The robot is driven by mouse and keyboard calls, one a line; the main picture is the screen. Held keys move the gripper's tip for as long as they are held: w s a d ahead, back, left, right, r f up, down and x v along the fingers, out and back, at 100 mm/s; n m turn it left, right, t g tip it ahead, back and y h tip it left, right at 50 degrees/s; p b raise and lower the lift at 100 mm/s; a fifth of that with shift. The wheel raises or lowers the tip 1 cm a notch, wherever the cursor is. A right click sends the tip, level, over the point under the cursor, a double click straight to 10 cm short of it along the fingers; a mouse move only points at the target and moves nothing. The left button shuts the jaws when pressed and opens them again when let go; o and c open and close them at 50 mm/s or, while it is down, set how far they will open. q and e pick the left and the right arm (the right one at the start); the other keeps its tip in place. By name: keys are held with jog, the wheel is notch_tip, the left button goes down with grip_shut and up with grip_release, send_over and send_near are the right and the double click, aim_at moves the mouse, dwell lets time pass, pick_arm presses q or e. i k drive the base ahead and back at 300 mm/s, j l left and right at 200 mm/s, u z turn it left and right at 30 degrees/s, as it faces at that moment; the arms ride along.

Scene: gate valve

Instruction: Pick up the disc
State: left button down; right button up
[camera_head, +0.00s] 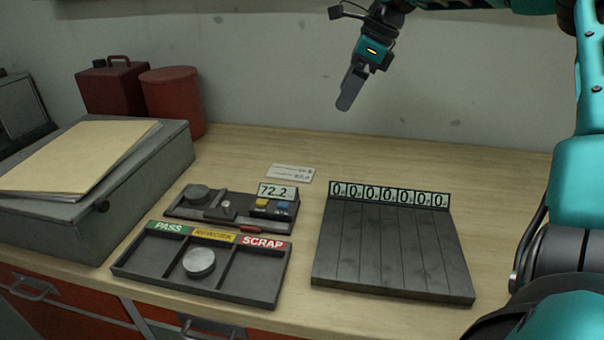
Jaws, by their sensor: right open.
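A silver disc (199,261) lies flat in the middle compartment of a dark sorting tray (133,274), under the yellow label. The tray's labels read PASS on green, a yellow one that looks like REWORK, and SCRAP on red. A darker round piece (196,193) sits at the left end of the gauge; I cannot tell if it is a loose disc or part of the gauge. My right gripper (349,94) is open and empty, high above the back of the bench and well away from the silver disc. My left gripper is not in view.
The gauge (232,212) reading 72.2 stands behind the tray. A dark slatted board (390,255) with a row of zero counters is at right. A grey box (150,180) with a folder (75,155) stands left, red containers (172,98) behind. Bare bench (500,200) lies at right.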

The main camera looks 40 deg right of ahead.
aim_at(198, 194)
jog(key=k+j, duration=0.25)
jog(key=j, duration=0.15)
jog(key=k+j, duration=0.25)
jog(key=j, duration=0.15)
jog(key=k+j, duration=0.25)
jog(key=j, duration=0.15)
jog(key=k+j, duration=0.25)
jog(key=j, duration=0.15)
